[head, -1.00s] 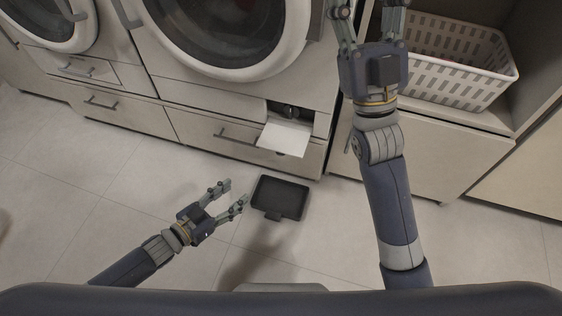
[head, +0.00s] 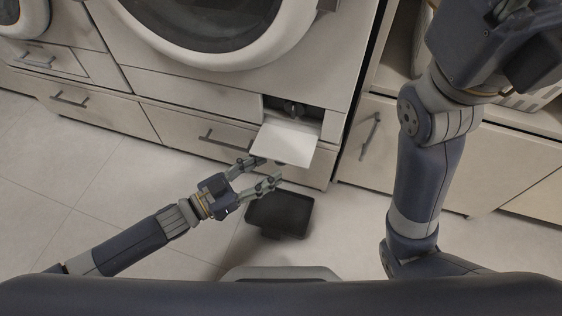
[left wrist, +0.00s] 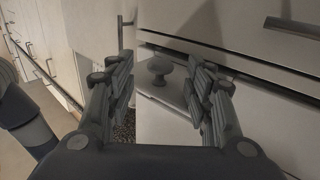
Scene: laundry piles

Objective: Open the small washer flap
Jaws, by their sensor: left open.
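The small washer flap (head: 284,143) is a white panel standing out and down from the washer's lower front. It is folded open, and the recess (head: 312,111) behind it shows a dark round knob (head: 293,107). My left gripper (head: 266,172) is open and empty, just below and in front of the flap's left outer edge; I cannot tell whether it touches. In the left wrist view, a round knob (left wrist: 160,70) shows between the spread fingers (left wrist: 163,88). My right gripper is only partly in the head view, at the top right, with its fingertips not clear.
A black tray (head: 278,214) lies on the floor below the flap. The washer door (head: 222,25) is above. Drawers with bar handles (head: 224,141) line the lower front. A white basket (head: 424,38) is partly hidden by my right arm. Floor at the left is clear.

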